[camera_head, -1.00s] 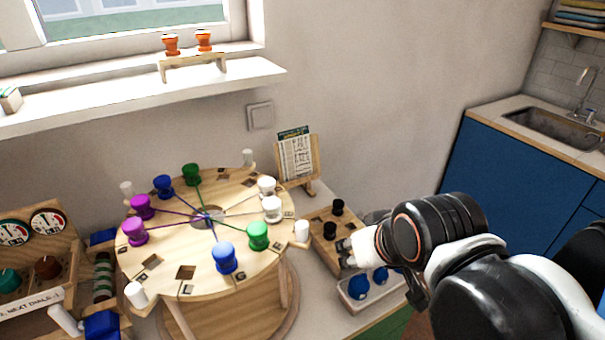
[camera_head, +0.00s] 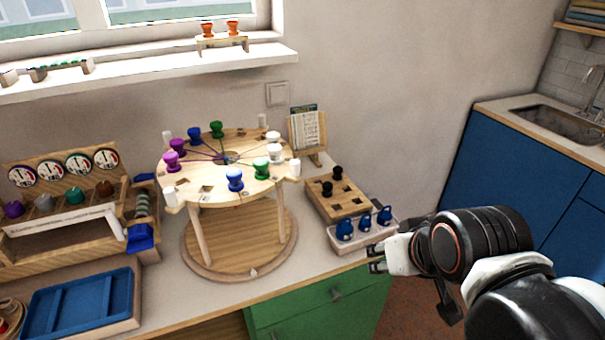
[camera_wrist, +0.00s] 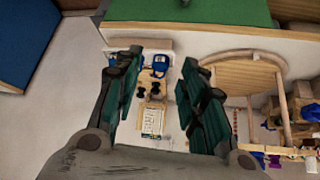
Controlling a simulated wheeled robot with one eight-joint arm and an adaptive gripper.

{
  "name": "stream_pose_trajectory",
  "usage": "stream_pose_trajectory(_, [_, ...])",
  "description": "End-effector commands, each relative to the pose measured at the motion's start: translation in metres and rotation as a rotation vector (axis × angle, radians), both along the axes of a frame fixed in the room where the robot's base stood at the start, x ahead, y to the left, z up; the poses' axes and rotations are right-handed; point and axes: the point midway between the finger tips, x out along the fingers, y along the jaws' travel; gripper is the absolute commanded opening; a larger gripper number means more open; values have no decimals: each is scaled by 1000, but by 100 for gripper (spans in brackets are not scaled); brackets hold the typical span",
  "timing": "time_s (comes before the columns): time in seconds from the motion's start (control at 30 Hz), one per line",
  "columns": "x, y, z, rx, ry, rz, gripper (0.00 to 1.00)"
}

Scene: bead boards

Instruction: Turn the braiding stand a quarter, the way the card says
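The braiding stand (camera_head: 205,190) is a round pale wooden top on legs over a round base (camera_head: 240,262). White pegs (camera_head: 170,196) stand out at its rim. Purple, blue, green and white bobbins sit around the top, with threads running to the central hole. The card (camera_head: 307,130) leans on a small wooden easel behind the stand, to the right; its print is too small to read. My gripper (camera_head: 376,259) is right of the stand, by the counter's front edge, apart from it. In the wrist view my gripper (camera_wrist: 157,105) has its fingers wide apart and empty.
A wooden block (camera_head: 352,207) with black bobbins and a white tray (camera_head: 335,238) with blue pieces lie between stand and gripper. A dial rack (camera_head: 20,250) and blue tray (camera_head: 112,310) are at left. The counter in front of the stand is clear.

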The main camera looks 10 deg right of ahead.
Motion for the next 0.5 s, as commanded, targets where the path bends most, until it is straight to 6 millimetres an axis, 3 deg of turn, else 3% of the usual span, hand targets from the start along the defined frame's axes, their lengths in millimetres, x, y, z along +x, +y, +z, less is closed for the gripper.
stream_pose_trajectory(0.5, [23, 11, 38, 227, 62, -219, 38])
